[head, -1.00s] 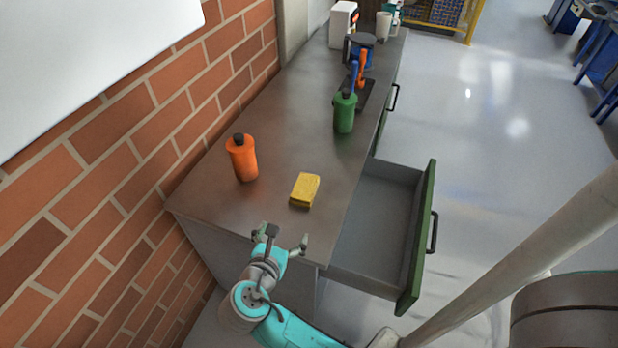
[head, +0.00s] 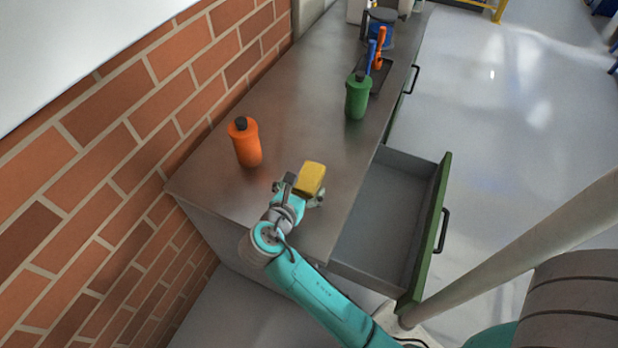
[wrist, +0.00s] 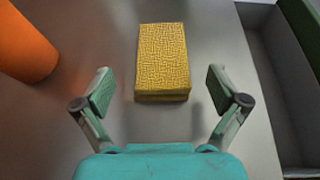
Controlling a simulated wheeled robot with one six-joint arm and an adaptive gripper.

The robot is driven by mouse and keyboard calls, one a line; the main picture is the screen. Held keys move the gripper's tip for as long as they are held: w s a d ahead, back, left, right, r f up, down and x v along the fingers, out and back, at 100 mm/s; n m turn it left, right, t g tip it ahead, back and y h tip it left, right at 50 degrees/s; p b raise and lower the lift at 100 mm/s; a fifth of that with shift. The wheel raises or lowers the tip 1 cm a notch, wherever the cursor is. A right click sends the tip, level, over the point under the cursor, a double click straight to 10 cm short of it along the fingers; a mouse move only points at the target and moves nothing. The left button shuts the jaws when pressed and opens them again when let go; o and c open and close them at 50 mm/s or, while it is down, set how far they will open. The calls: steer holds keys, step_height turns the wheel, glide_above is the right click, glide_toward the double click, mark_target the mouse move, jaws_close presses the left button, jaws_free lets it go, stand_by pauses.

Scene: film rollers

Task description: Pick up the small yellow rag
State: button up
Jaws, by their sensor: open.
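The small yellow rag (head: 311,178) is a folded, textured block lying on the grey metal counter near its front end. In the wrist view the rag (wrist: 162,62) sits upper centre, just beyond the fingertips and between their lines. My gripper (head: 298,192) is over the counter right at the near side of the rag and hides part of its near edge in the head view. In the wrist view my gripper (wrist: 160,92) has its two fingers spread wide, with nothing between them. The fingers do not touch the rag.
An orange bottle (head: 245,143) stands left of the rag, also in the wrist view (wrist: 24,45). A green bottle (head: 357,97) stands farther back. An open drawer (head: 378,215) juts out on the right. A brick wall (head: 90,150) borders the counter's left.

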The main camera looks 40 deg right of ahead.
mark_target(306, 182)
steer(key=x, duration=0.5)
steer(key=c, duration=1)
